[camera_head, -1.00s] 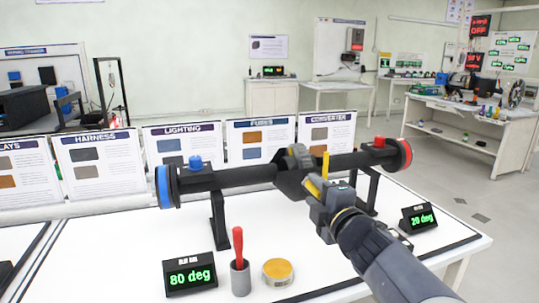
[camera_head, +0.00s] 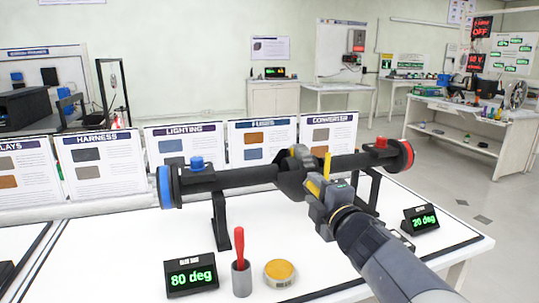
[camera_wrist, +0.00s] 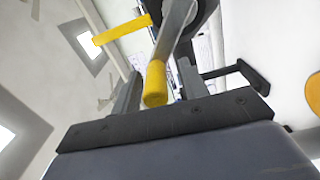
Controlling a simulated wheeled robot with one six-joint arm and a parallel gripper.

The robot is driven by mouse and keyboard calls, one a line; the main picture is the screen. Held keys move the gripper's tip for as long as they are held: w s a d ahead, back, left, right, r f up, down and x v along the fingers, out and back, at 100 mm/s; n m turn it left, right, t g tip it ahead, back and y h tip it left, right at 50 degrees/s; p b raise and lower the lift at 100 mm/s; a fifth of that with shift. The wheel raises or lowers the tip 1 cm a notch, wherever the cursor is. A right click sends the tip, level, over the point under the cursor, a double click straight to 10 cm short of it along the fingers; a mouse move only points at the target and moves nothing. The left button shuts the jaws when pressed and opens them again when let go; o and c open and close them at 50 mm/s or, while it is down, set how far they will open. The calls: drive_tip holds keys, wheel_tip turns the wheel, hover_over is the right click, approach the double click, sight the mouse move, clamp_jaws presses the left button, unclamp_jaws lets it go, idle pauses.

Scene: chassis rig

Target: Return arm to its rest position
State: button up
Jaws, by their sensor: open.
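My gripper (camera_head: 318,187) is at the right-centre of the bench, close in front of the black axle-like shaft (camera_head: 245,177) on its stands. In the wrist view, my gripper (camera_wrist: 157,88) is open, with its two grey fingers apart. A grey lever with a yellow tip (camera_wrist: 155,85) shows between the fingers; I cannot tell whether it touches them. A second yellow bar (camera_wrist: 122,27) lies beyond, at upper left. In the head view, an upright yellow piece (camera_head: 327,165) stands just past the gripper. My arm reaches in from the lower right and hides part of the bench.
The shaft has a blue left end (camera_head: 163,187) and a red right end (camera_head: 406,155). Displays read 80 deg (camera_head: 190,279) and 20 deg (camera_head: 421,220). A grey cup (camera_head: 241,280) with a red-handled tool and a yellow-topped tin (camera_head: 280,272) stand in front. Information panels (camera_head: 182,146) line the back.

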drive_tip(key=p+v, duration=0.2)
drive_tip(key=v, duration=0.7)
drive_tip(key=b+x, duration=0.1)
drive_tip(key=x, duration=0.4)
drive_tip(key=b+x, duration=0.1)
drive_tip(key=x, duration=0.4)
drive_tip(key=shift+w+a+f+b, duration=0.15)
drive_tip(key=shift+w+f+b, duration=0.05)
drive_tip(key=shift+w+b, duration=0.15)
drive_tip(key=shift+r+m+p, duration=0.3)
drive_tip(key=shift+r+p, duration=0.25)
drive_tip(key=shift+p, duration=0.3)
drive_tip(key=shift+d+r+m+p, duration=0.15)
drive_tip(key=shift+d+m+p, duration=0.1)
drive_tip(key=shift+m+p, duration=0.1)
drive_tip(key=shift+d+m+p, duration=0.15)
drive_tip(key=shift+m+p, duration=0.2)
drive_tip(key=shift+s+d, duration=0.1)
